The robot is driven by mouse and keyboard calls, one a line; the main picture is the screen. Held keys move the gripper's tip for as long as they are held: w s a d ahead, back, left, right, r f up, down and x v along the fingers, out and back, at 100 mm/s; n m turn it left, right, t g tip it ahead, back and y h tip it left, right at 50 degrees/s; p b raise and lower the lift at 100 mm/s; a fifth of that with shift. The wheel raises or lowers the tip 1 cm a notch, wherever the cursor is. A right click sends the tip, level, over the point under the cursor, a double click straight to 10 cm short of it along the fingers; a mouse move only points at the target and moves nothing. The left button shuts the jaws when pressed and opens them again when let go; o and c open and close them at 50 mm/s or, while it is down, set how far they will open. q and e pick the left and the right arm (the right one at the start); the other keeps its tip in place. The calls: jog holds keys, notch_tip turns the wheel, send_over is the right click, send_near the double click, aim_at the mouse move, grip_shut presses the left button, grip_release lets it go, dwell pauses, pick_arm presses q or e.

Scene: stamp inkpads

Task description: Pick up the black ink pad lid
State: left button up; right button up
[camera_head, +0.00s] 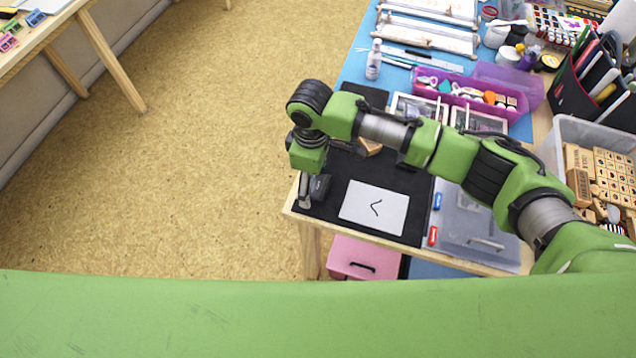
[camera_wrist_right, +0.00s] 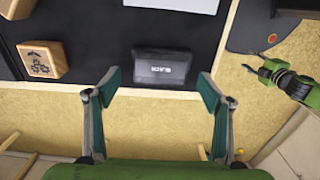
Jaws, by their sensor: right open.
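The black ink pad (camera_wrist_right: 162,67), a small dark case with the word BLACK on its top, lies near the edge of the black mat in the right wrist view. It looks closed, with the lid on top. In the head view the pad (camera_head: 320,187) is partly hidden beside my gripper. My right gripper (camera_head: 306,190) points down at the mat's front left corner. In the right wrist view its fingers (camera_wrist_right: 160,78) are open and empty, one to each side of the pad. A green arm part of mine shows at that view's right edge; its gripper is too small to read.
A white card with a black mark (camera_head: 375,207) lies on the black mat (camera_head: 330,212). A wooden stamp (camera_wrist_right: 42,60) sits on the mat. A grey lidded case (camera_head: 470,236) and a purple box (camera_head: 452,92) stand on the table. The table edge is close to the pad.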

jog(key=shift+f, duration=0.1)
jog(key=shift+c, duration=0.9)
pick_arm(q)
jog(key=shift+s, duration=0.4)
pick_arm(e)
jog(key=c, duration=0.7)
pick_arm(q)
jog(key=shift+a, duration=0.1)
